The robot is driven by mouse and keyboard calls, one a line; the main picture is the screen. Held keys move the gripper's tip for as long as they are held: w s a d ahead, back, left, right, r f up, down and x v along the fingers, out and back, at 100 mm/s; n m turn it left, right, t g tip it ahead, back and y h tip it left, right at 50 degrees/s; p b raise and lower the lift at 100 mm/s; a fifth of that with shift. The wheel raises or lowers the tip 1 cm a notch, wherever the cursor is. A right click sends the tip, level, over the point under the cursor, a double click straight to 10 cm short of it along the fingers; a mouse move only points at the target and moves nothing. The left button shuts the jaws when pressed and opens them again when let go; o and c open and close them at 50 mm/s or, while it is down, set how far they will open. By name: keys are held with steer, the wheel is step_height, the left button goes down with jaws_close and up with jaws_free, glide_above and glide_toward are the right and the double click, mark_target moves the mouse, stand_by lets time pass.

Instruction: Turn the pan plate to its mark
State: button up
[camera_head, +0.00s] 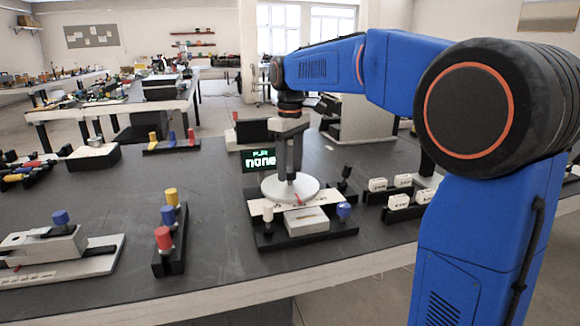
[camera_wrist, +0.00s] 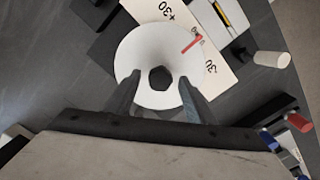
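The pan plate (camera_head: 273,187) is a round light-grey disc on a dark base with a red pointer (camera_head: 298,199). In the wrist view the plate (camera_wrist: 140,50) has a dark hexagonal hub (camera_wrist: 160,79) at its centre. The red pointer (camera_wrist: 192,43) points up and right, to the part of a white scale card (camera_wrist: 218,68) between its +30 and -30 labels; the small print there is unclear. My gripper (camera_head: 288,176) is over the plate, pointing down. In the wrist view my gripper's fingers (camera_wrist: 160,82) are spread on either side of the hub, with visible gaps.
A white knob (camera_head: 267,211), a blue knob (camera_head: 344,210) and a pale block (camera_head: 306,220) stand in front of the plate. A small screen (camera_head: 258,160) reading "none" stands behind it. White labelled blocks (camera_head: 398,201) are to the right. Coloured pegs (camera_head: 163,238) stand left.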

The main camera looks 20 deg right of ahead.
mark_target(290, 171)
step_height(290, 171, up, 17)
steer(key=shift+r, duration=0.2)
stand_by(0.6)
steer(key=s+d+f+m+t, duration=0.1)
steer(key=s+d+f+m, duration=0.1)
steer(key=s+f, duration=0.8)
steer(key=s+d+f+m+t, duration=0.2)
steer(key=s+f+m, duration=0.1)
steer(key=s+f, duration=0.8)
steer(key=s+d+f+m+t, duration=0.1)
steer(key=s+d+f+m, duration=0.1)
steer(key=s+f, duration=0.9)
steer(key=shift+s+d+m+t, duration=0.4)
steer(key=shift+s+d, duration=0.2)
steer(key=shift+s, duration=0.1)
